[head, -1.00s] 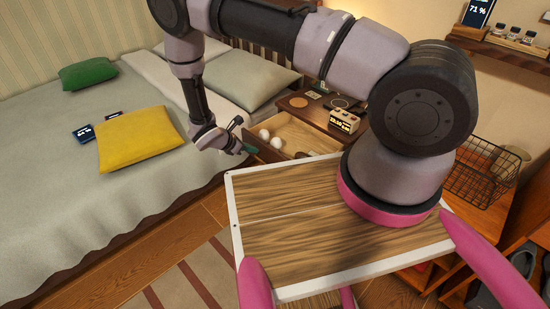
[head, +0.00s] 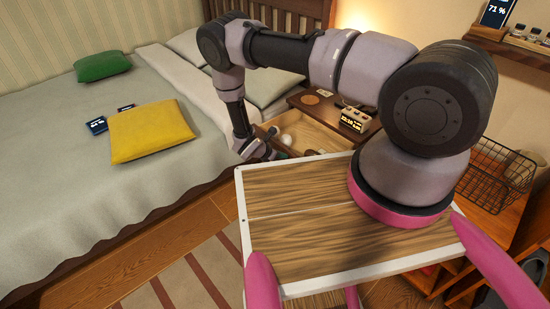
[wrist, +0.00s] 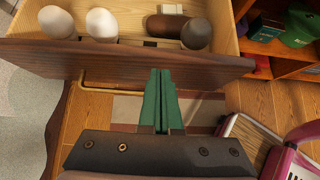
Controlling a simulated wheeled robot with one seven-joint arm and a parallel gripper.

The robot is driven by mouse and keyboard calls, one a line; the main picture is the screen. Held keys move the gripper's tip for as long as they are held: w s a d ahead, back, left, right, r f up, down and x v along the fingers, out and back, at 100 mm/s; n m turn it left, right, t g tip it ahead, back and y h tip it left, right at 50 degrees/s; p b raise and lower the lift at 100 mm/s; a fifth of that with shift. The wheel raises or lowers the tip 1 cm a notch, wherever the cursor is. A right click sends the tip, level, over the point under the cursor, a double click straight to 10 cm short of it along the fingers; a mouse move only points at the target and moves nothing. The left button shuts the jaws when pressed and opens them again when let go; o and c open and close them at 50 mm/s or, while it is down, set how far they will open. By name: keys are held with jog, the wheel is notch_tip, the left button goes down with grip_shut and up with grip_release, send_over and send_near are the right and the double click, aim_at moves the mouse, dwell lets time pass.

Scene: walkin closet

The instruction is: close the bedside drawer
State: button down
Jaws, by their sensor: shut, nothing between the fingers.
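The bedside drawer (head: 312,137) is pulled open from the nightstand (head: 310,101) beside the bed. In the wrist view its dark wooden front panel (wrist: 110,58) runs across the upper part, with the pale interior behind it. My gripper (wrist: 161,73) has green fingers pressed together with nothing between them. The fingertips overlap the front panel's outer face near its middle; whether they touch it is hard to tell. In the head view my gripper (head: 270,140) is at the drawer's front, and my arm hides part of the drawer.
Inside the drawer lie two whitish rounded items (wrist: 57,21), a brown item (wrist: 168,26) and a grey rounded item (wrist: 196,33). A clock (head: 353,119) stands on the nightstand. The bed (head: 60,190) is at left; a wire basket (head: 497,172) and shelves are at right.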

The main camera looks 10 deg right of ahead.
jog(key=shift+w+d, duration=0.25)
jog(key=shift+d, duration=0.3)
jog(key=w+d, duration=0.5)
jog(key=d, duration=0.5)
jog(key=w+d, duration=0.6)
jog(key=d, duration=0.4)
jog(key=shift+w, duration=0.3)
